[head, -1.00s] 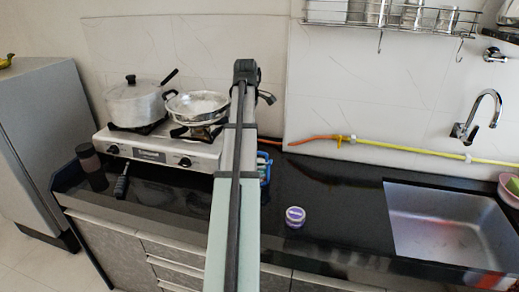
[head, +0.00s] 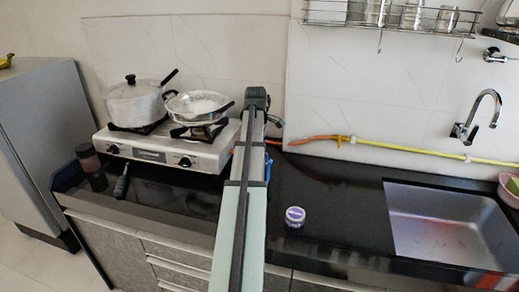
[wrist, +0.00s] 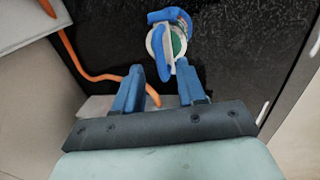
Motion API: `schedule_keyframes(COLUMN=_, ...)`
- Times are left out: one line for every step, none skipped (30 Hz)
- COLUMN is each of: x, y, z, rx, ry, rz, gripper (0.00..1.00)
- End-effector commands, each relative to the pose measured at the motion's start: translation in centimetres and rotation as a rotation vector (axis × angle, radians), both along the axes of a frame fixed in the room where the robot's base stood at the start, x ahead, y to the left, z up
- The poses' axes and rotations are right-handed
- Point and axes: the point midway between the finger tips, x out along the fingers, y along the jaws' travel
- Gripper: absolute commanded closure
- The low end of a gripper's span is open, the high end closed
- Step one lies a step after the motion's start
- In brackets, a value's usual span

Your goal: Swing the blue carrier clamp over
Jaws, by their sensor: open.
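The blue carrier (wrist: 176,14) is at the top centre of the wrist view, on the black counter, around a pale round object with a green inside. A blue bar, seemingly its clamp (wrist: 160,50), runs across the left of that object. My gripper (wrist: 159,66) is open and empty. Its two blue fingers point toward the carrier, with the bar's lower end close to the gap between them; I cannot tell if they touch. In the head view, a blue sliver of the carrier (head: 268,170) shows beside my arm, which hides the rest and the gripper.
A stove (head: 160,150) with a lidded pot (head: 134,103) and a pan (head: 197,104) stands left of my arm. A small purple-and-white jar (head: 295,217) stands on the counter (head: 330,205) to the right, before the sink (head: 440,225). An orange hose (wrist: 90,75) lies left of the fingers.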

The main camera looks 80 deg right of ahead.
Motion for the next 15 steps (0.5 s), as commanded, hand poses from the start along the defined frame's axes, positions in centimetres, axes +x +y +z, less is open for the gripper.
schedule_keyframes(x=0.0, y=-0.1, z=-0.8, rx=0.003, ry=0.0, rz=0.0, gripper=0.6)
schedule_keyframes(x=0.0, y=-0.1, z=-1.1, rx=0.003, ry=0.0, rz=0.0, gripper=0.6)
schedule_keyframes(x=0.0, y=-0.2, z=-1.5, rx=0.002, ry=0.0, rz=0.0, gripper=0.6)
schedule_keyframes(x=0.0, y=-0.3, z=-1.7, rx=0.001, ry=0.0, rz=0.0, gripper=0.6)
schedule_keyframes(x=0.0, y=-0.4, z=-2.0, rx=0.001, ry=0.0, rz=0.0, gripper=0.6)
schedule_keyframes(x=0.0, y=-0.4, z=-2.3, rx=0.001, ry=0.0, rz=0.0, gripper=0.6)
schedule_keyframes(x=0.0, y=-0.5, z=-2.5, rx=0.001, ry=0.0, rz=0.0, gripper=0.6)
schedule_keyframes(x=0.0, y=-0.5, z=-2.7, rx=0.001, ry=0.0, rz=0.0, gripper=0.6)
schedule_keyframes(x=0.0, y=-0.5, z=-2.8, rx=0.001, ry=0.0, rz=0.0, gripper=0.6)
schedule_keyframes(x=0.0, y=-0.6, z=-2.9, rx=0.001, ry=0.0, rz=0.0, gripper=0.6)
schedule_keyframes(x=0.0, y=-0.6, z=-3.0, rx=0.001, ry=0.0, rz=0.0, gripper=0.6)
schedule_keyframes(x=0.0, y=-0.6, z=-3.1, rx=0.001, ry=0.0, rz=0.0, gripper=0.6)
schedule_keyframes(x=0.0, y=-0.6, z=-3.1, rx=0.001, ry=0.0, rz=0.0, gripper=0.6)
schedule_keyframes(x=0.0, y=-0.6, z=-3.1, rx=0.001, ry=0.0, rz=0.0, gripper=0.6)
schedule_keyframes(x=0.0, y=-0.6, z=-3.1, rx=0.0, ry=0.0, rz=0.0, gripper=0.6)
